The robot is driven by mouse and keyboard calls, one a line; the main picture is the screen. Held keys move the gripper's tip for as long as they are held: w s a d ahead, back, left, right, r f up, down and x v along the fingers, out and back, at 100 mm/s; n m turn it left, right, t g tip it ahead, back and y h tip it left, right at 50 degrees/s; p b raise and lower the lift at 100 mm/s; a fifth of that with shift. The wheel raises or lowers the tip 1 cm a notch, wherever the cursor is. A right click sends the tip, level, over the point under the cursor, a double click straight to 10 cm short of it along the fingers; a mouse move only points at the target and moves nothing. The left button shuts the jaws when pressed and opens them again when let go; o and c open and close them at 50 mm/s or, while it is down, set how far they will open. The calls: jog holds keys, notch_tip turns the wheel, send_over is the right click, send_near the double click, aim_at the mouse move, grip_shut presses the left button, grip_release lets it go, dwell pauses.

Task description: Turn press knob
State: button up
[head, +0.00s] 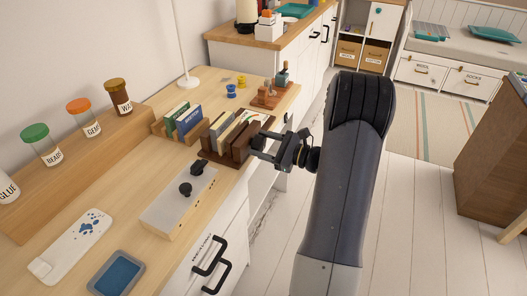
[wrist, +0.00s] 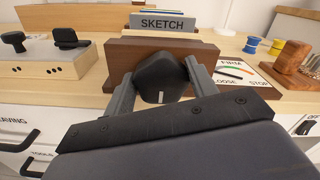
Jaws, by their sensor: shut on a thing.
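The book press (head: 222,143) is dark brown wood with upright boards on the desk's front edge. Its front board (wrist: 120,58) also shows in the wrist view. The black press knob (wrist: 162,82) sticks out of that board, with a short white mark near its lower edge. My gripper (wrist: 161,84) is shut on the knob, one finger on each side. In the head view my gripper (head: 262,146) is at the press's right end and the knob cannot be made out. A card (wrist: 236,72) beside the press reads FIRM, LOOSE and STOP, with coloured marks.
Left of the press is a pale box (head: 179,201) with two black knobs. Behind it are a book rack (head: 184,122) and blue and yellow spools (head: 231,91). A wooden stand (head: 266,97) is at the back right. White drawers lie below; open floor is to the right.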

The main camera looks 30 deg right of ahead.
jog(key=n+b, duration=0.3)
jog(key=b, duration=0.1)
jog(key=shift+f+n+b, duration=0.35)
jog(key=shift+n, duration=0.05)
jog(key=n+b, duration=0.1)
jog(key=b, duration=0.1)
jog(key=n+b, duration=0.2)
jog(key=b, duration=0.1)
jog(key=shift+s+a+f+n, duration=0.1)
jog(key=shift+f+n, duration=0.05)
jog(key=shift+n, duration=0.15)
jog(key=n+b, duration=0.3)
jog(key=b, duration=0.2)
jog(key=shift+f+n, duration=0.1)
jog(key=shift+n, duration=0.3)
jog(key=n+b, duration=0.4)
jog(key=b, duration=0.2)
jog(key=shift+f+b, duration=0.1)
jog(key=shift+b, duration=0.3)
jog(key=shift+n+b, duration=0.85)
jog(key=shift+n, duration=0.25)
jog(key=n+b, duration=0.1)
jog(key=n, duration=0.1)
jog(key=shift+n, duration=0.4)
jog(key=n, duration=0.6)
